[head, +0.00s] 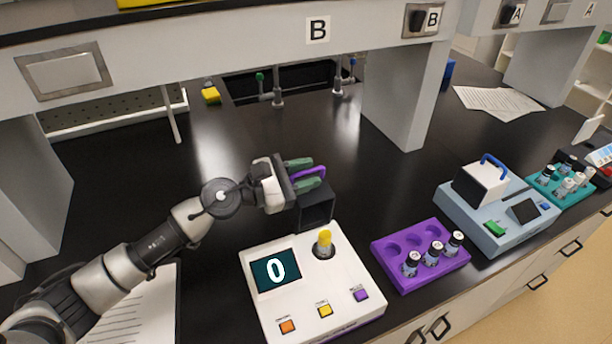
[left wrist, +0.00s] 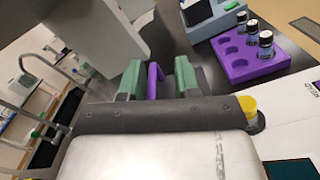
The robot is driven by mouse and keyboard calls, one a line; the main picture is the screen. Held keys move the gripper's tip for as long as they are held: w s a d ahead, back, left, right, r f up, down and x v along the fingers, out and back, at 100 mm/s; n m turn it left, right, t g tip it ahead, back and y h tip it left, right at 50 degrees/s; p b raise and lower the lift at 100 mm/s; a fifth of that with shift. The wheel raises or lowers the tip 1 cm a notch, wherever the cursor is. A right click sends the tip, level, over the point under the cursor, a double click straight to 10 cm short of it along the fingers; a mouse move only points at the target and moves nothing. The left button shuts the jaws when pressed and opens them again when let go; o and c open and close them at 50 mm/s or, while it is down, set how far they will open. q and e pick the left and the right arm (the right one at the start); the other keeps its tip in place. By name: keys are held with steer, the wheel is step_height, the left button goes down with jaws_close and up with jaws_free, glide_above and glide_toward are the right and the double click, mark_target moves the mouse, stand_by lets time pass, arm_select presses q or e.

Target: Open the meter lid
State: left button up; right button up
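The white meter (head: 308,285) stands on the dark bench with "0" on its display. Its black lid (head: 317,208) is swung up at the back edge, and a yellow-capped vial (head: 324,242) shows in the uncovered well. The vial cap also shows in the left wrist view (left wrist: 247,104). My left gripper (head: 303,174) is at the lid's purple handle (head: 311,172). In the left wrist view its green fingers stand on either side of the handle (left wrist: 155,80), with a gap visible on at least one side. My right gripper is not in view.
A purple rack (head: 420,272) with several vials stands right of the meter. Beyond it are a blue-grey device (head: 490,225) with a blue handle and a teal rack (head: 541,187). A shelf post (head: 402,100) rises behind. Papers lie at the lower left.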

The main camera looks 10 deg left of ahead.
arm_select(q)
steer(key=shift+f, duration=0.25)
steer(key=shift+s, duration=0.1)
steer(key=shift+a+f, duration=0.1)
steer(key=shift+a, duration=0.05)
steer(key=b+v, duration=0.5)
steer(key=v, duration=0.5)
steer(key=shift+s+a+b, duration=0.15)
steer(key=shift+s+b, duration=0.1)
steer(key=shift+b, duration=0.1)
steer(key=shift+r, duration=0.2)
